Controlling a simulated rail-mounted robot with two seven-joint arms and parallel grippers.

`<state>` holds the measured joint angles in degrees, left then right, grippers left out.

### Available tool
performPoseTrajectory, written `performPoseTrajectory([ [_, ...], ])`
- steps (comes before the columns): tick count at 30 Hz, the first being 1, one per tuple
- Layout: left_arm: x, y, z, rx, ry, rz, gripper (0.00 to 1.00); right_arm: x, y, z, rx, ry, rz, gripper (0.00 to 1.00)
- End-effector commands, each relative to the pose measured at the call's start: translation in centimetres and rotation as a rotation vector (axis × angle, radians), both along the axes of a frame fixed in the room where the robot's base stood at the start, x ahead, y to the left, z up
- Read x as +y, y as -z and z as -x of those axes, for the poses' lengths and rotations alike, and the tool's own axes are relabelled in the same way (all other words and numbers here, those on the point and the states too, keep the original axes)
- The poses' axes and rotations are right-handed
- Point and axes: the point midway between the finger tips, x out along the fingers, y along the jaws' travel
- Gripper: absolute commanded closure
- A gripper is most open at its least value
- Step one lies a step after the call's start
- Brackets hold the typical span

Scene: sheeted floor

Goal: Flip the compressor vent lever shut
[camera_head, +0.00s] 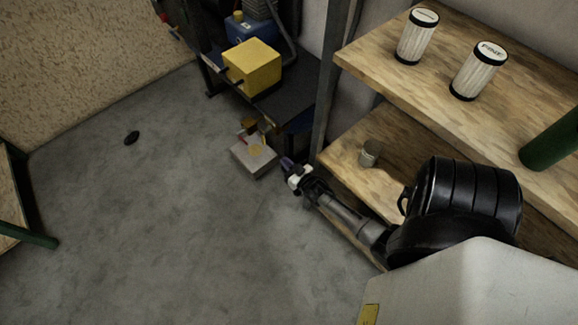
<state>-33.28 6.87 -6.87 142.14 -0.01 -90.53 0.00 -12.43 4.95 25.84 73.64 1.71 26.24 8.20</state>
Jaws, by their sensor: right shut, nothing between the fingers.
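A small light grey box (254,160) stands on the floor in front of the dark bench, with small yellow, brown and red parts on top. A thin red piece there may be the vent lever, but it is too small to tell its position. My right gripper (288,166) reaches in from the right, just right of the grey box and apart from it as far as I can see. It is shut and empty. My left gripper is not in view.
A dark bench (285,95) behind carries a yellow box (252,66) and a blue unit (243,28). Wooden shelves (350,55) on the right hold two white-ribbed cylinders and a small metal can (370,152).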

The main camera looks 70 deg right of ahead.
Motion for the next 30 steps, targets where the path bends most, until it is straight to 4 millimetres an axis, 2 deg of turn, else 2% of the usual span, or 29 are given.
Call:
performPoseTrajectory([
  [1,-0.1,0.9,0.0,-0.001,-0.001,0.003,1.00,-0.5,0.3,-1.1,-0.004,-0.001,0.003,1.00],
  [6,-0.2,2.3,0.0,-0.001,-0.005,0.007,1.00,-1.9,0.3,-4.0,-0.004,0.000,0.002,1.00],
  [15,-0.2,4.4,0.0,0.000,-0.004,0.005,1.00,-3.6,0.2,-7.6,-0.002,0.000,0.001,1.00],
  [21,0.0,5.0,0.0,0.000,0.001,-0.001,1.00,-4.2,0.0,-8.8,0.000,0.000,0.001,1.00],
  [30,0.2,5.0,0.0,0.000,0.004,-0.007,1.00,-4.3,-0.2,-9.0,0.000,0.000,0.000,1.00],
])
